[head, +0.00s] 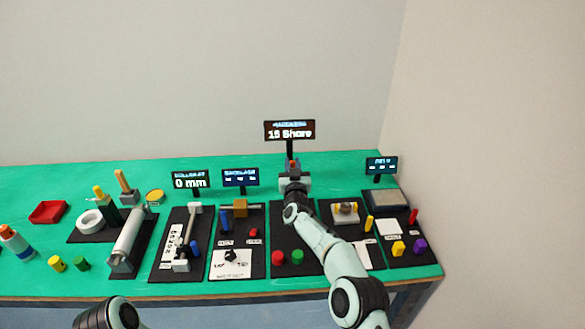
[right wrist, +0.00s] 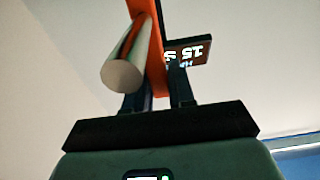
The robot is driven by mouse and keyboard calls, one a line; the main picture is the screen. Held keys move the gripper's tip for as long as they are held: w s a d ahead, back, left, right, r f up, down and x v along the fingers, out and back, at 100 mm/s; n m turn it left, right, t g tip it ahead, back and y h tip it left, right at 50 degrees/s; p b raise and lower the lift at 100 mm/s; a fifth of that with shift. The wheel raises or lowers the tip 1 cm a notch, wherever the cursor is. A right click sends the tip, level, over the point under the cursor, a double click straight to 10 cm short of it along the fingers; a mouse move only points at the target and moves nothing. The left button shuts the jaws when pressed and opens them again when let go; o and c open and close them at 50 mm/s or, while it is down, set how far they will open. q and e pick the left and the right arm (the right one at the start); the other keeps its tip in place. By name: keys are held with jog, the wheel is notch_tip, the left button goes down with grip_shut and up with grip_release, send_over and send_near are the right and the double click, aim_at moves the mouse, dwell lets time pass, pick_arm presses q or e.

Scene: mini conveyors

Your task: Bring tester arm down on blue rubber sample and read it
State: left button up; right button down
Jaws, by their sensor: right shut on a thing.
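The hardness tester's sign (head: 290,131) stands at the back of its black mat (head: 284,240) and reads 15 Shore. My right gripper (head: 292,170) is at the tester below the sign. In the right wrist view its dark fingers (right wrist: 157,98) are shut on an orange bar (right wrist: 154,62), which I take to be the tester arm. A shiny metal cylinder (right wrist: 124,72) is beside the bar. A red sample (head: 278,257) and a green sample (head: 297,256) stand at the mat's front. I cannot see the blue sample; my right arm hides part of the tester. My left gripper is out of view.
To the left is a mat with a blue block (head: 226,218) and a brass-coloured block (head: 241,208). To the right are a mat with a yellow piece (head: 369,223) and another with a purple piece (head: 420,246). A wall closes the right side.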

jog(key=s+t+b, duration=0.1)
jog(key=b, duration=0.1)
jog(key=s+f+t+b, duration=0.1)
jog(key=t+b, duration=0.1)
jog(key=b, duration=0.1)
jog(key=s+t+b, duration=0.1)
jog(key=s+b, duration=0.1)
jog(key=b, duration=0.1)
jog(key=shift+f, duration=0.3)
jog(key=shift+s+f+t+b, duration=0.1)
jog(key=shift+s+t+b, duration=0.2)
jog(key=shift+t+b, duration=0.35)
pick_arm(q)
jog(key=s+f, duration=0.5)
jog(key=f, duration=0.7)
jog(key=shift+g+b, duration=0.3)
jog(key=shift+b, duration=0.05)
pick_arm(e)
jog(key=shift+s+t, duration=0.25)
jog(key=shift+t, duration=0.1)
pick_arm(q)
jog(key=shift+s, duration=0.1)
pick_arm(e)
jog(key=c, duration=1)
grip_release()
jog(key=shift+s, duration=0.1)
jog(key=shift+c, duration=0.2)
